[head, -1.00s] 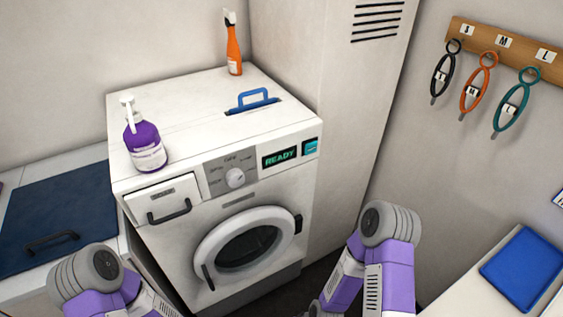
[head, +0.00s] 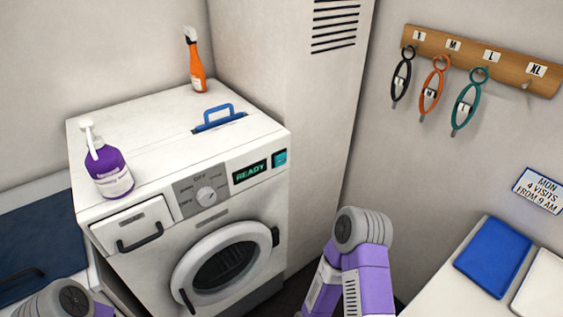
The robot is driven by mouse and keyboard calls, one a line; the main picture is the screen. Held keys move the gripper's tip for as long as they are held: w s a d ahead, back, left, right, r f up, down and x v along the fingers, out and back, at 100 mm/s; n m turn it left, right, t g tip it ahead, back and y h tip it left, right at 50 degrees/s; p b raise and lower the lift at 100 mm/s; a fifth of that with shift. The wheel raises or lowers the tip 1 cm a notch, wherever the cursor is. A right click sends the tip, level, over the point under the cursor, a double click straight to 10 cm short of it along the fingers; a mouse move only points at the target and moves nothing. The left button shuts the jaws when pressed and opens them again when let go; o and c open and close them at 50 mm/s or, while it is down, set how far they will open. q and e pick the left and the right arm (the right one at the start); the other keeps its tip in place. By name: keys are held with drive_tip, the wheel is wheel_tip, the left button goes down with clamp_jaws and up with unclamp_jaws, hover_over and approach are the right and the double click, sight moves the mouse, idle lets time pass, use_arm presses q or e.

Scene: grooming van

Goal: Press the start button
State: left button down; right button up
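The start button looks to be the teal square button (head: 280,158) at the right end of the washing machine's control panel. Left of it, a dark display (head: 250,172) reads READY in green. My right arm rises at the lower middle, to the right of the machine and apart from the button. My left arm shows only at the bottom left corner. Neither gripper is in view.
A purple pump bottle (head: 109,172), an orange spray bottle (head: 196,66) and a blue handle (head: 219,117) are on the machine's top. A tall white cabinet (head: 300,110) stands right of it. A blue tray (head: 493,256) lies on the right counter. Looped tools hang from a wall rack (head: 480,60).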

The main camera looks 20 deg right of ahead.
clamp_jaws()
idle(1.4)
